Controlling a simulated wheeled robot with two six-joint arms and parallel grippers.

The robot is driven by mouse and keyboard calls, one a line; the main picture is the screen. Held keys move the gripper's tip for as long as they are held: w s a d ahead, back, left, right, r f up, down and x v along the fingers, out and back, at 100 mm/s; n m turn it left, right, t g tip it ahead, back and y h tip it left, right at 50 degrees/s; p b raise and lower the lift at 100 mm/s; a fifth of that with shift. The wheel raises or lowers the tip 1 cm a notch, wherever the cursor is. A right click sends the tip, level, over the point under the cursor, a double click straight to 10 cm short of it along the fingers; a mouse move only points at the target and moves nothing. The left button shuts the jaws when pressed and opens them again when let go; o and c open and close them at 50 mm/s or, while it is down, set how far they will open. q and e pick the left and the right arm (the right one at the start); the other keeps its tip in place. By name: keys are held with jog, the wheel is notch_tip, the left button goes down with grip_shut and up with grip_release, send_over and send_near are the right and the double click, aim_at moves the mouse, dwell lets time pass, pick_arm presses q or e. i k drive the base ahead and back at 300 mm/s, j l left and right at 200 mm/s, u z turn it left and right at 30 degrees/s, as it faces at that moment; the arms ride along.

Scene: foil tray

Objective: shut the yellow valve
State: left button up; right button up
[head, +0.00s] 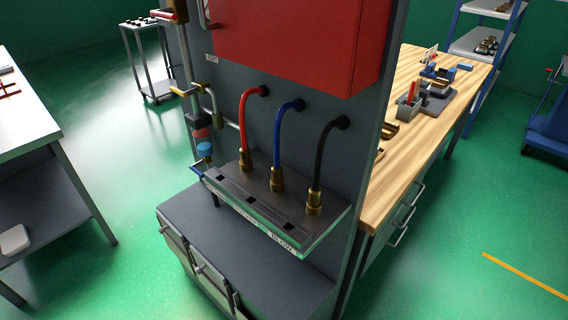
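The yellow valve (186,91) is a small yellow handle on the vertical pipe at the left edge of the grey panel. Its handle sticks out roughly sideways, across the pipe, with its left end nearest me. A short curved pipe (211,105) leaves it on the right. I cannot tell its exact angle to the pipe. Neither of my grippers is in view, and nothing touches the valve.
A red cabinet (300,40) hangs on the panel. Below, red (246,120), blue (278,135) and black (321,160) hoses reach a metal ledge (260,222). A blue handle (197,168) sits lower on the pipe. A wooden workbench (400,160) stands right; green floor (110,180) is open left.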

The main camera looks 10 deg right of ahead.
aim_at(185, 94)
jog(key=i+j, duration=0.1)
jog(key=j, duration=0.25)
jog(key=i+j+z, duration=0.1)
jog(key=j, duration=0.2)
jog(key=i+j, duration=0.15)
jog(key=j, duration=0.2)
jog(key=i+j+z, duration=0.15)
jog(key=j, duration=0.2)
jog(key=j+u, duration=0.15)
